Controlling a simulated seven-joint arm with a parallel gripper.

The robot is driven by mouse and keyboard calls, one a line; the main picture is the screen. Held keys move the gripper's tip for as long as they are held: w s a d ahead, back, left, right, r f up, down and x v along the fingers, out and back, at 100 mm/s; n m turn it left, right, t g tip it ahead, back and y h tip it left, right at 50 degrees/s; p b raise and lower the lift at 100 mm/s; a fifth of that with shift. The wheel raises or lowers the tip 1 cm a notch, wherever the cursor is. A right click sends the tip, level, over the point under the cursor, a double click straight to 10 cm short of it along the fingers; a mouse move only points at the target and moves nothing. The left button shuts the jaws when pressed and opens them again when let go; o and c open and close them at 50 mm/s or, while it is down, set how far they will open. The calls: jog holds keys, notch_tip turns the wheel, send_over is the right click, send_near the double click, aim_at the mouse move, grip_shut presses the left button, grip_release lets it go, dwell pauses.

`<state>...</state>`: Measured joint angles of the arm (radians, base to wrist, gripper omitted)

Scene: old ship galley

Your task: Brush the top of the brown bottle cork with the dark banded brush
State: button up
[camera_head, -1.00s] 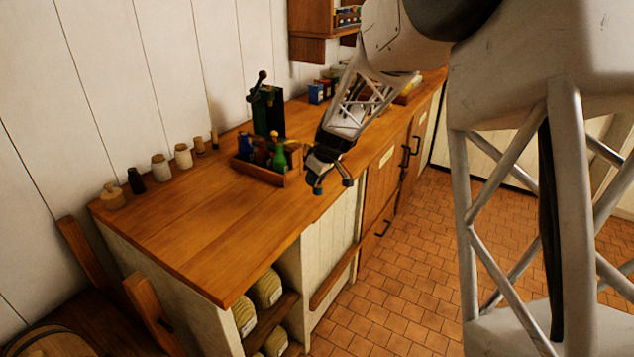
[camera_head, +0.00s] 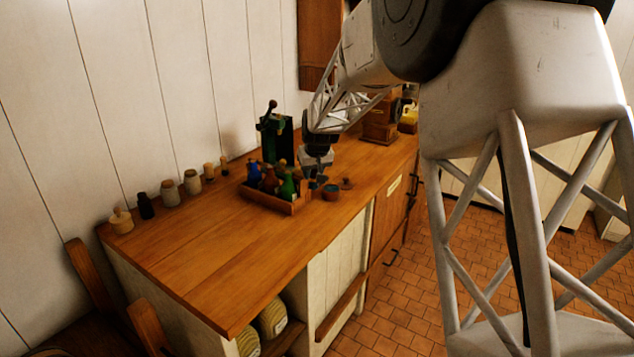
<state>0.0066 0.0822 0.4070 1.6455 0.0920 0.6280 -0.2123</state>
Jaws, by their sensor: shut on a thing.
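My gripper (camera_head: 317,176) is low over the counter, just right of an open wooden crate (camera_head: 293,208). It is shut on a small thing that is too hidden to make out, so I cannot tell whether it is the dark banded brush. The crate holds several bottles, among them a blue bottle (camera_head: 253,172), a brown bottle (camera_head: 269,180) and a green bottle (camera_head: 288,187). The brown bottle's cork is too small to see clearly. A small reddish pot (camera_head: 331,194) with a teal top sits just below the gripper.
A small brown knobbed thing (camera_head: 347,184) lies right of the pot. A dark green upright device (camera_head: 275,135) stands behind the crate. Several jars, including a pale jar (camera_head: 192,182), line the wall. A wooden box (camera_head: 380,124) stands farther back. The counter's front left (camera_head: 215,260) is clear.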

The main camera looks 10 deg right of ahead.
jog(key=w+a+r+n+y, duration=0.1)
jog(key=w+a+r+n, duration=0.2)
jog(key=w+a, duration=0.3)
jog(key=w+a+r+n+g+y, duration=0.1)
jog(key=w+a+r+n, duration=0.3)
jog(key=w, duration=0.6)
jog(key=shift+a+r+y, duration=0.3)
jog(key=shift+a+r, duration=0.7)
jog(key=shift+a, duration=0.75)
